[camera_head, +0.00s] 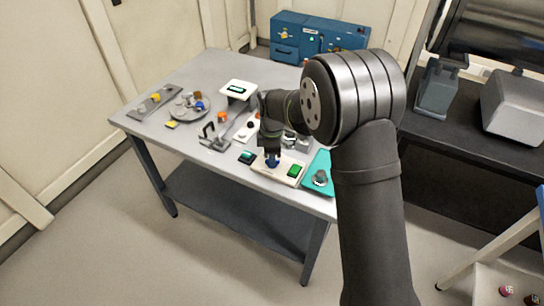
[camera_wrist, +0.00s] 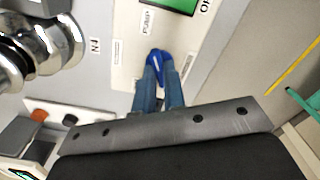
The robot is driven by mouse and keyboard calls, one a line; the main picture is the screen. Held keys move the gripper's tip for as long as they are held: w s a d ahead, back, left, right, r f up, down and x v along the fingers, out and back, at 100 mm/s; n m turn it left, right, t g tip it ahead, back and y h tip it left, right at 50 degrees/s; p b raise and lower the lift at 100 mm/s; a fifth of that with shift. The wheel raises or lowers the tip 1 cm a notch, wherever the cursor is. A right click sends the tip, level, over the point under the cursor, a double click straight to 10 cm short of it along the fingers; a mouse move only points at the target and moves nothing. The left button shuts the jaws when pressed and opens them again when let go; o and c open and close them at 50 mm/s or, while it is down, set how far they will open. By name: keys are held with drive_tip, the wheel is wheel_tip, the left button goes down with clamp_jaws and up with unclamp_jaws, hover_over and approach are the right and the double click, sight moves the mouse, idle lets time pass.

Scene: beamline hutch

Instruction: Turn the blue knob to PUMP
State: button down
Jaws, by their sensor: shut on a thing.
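The blue knob (camera_wrist: 158,60) is on a pale panel (camera_wrist: 128,72) in the wrist view. My gripper (camera_wrist: 159,70) is shut on it, with both blue-grey fingers at its sides. A PUMP label (camera_wrist: 146,21) stands just above the knob and slightly left. More labels lie beside it, but their words are hard to read. In the head view the knob (camera_head: 272,162) shows small and dark blue under my gripper (camera_head: 271,152), on the pale panel (camera_head: 262,170) near the table's front edge. The knob's exact pointing is partly hidden by the fingers.
A green display (camera_head: 294,171) is on the panel right of the knob. A teal tray (camera_head: 322,165) with a grey part lies further right. A round plate (camera_head: 188,107) of small parts and a white-topped stand (camera_head: 238,90) are further back. Metal cylinders (camera_wrist: 45,45) stand close to my gripper.

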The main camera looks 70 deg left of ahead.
drive_tip(key=c, duration=1.5)
unclamp_jaws()
wheel_tip(320, 180, up, 18)
drive_tip(key=shift+f, duration=0.25)
drive_tip(key=shift+f, duration=0.1)
wheel_tip(320, 180, down, 17)
drive_tip(key=shift+f, duration=0.15)
